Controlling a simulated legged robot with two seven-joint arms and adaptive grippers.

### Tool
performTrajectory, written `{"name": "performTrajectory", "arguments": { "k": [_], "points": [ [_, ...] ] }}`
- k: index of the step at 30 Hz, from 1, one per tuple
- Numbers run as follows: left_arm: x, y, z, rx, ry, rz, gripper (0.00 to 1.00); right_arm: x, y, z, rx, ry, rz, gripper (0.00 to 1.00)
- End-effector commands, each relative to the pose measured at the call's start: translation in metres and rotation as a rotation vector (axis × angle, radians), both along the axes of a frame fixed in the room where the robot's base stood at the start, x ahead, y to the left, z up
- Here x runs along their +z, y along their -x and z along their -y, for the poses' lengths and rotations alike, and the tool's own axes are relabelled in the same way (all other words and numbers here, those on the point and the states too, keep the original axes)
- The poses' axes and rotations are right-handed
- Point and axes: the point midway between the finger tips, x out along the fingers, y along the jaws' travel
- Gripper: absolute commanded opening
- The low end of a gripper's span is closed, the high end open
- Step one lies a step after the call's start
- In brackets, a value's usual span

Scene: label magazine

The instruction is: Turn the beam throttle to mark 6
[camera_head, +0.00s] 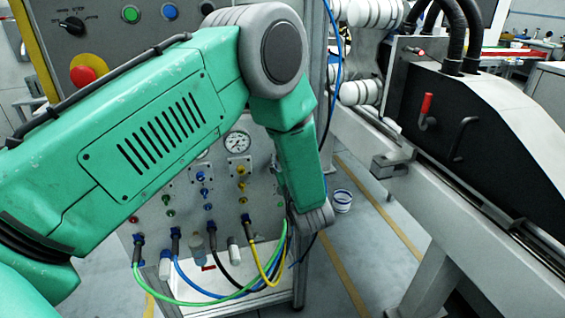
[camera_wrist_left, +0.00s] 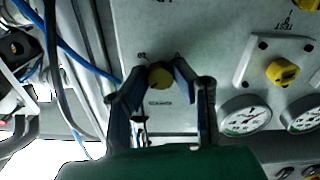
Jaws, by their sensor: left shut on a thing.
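In the left wrist view a round yellow-brown knob (camera_wrist_left: 160,78) sits on a grey panel face (camera_wrist_left: 205,45); it looks like the beam throttle. The two dark fingers of my left gripper (camera_wrist_left: 160,70) stand on either side of the knob and are shut on it. Marks near the knob are too small to read, so its setting cannot be told. In the head view my green left arm crosses the panel, and its gripper and the held knob are hidden. My right gripper is in neither view.
Another yellow knob (camera_wrist_left: 283,72) and a round gauge (camera_wrist_left: 246,116) are beside the gripper. In the head view, a red emergency button (camera_head: 84,75) is at upper left, coloured hoses (camera_head: 215,302) hang low, and a black-sided machine (camera_head: 455,125) stands at right.

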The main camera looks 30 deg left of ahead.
Motion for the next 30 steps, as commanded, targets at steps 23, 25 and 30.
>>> {"name": "performTrajectory", "arguments": {
  "k": [23,25,30],
  "points": [
    [-0.0045,0.0023,0.0020,-0.001,0.199,0.216,0.00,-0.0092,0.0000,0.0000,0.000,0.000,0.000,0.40],
    [-0.0046,0.0023,0.0019,-0.001,0.199,0.216,0.00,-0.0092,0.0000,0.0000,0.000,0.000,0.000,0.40],
    [-0.0049,0.0026,0.0017,0.000,0.200,0.215,0.00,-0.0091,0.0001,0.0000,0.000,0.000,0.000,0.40]
  ]
}}
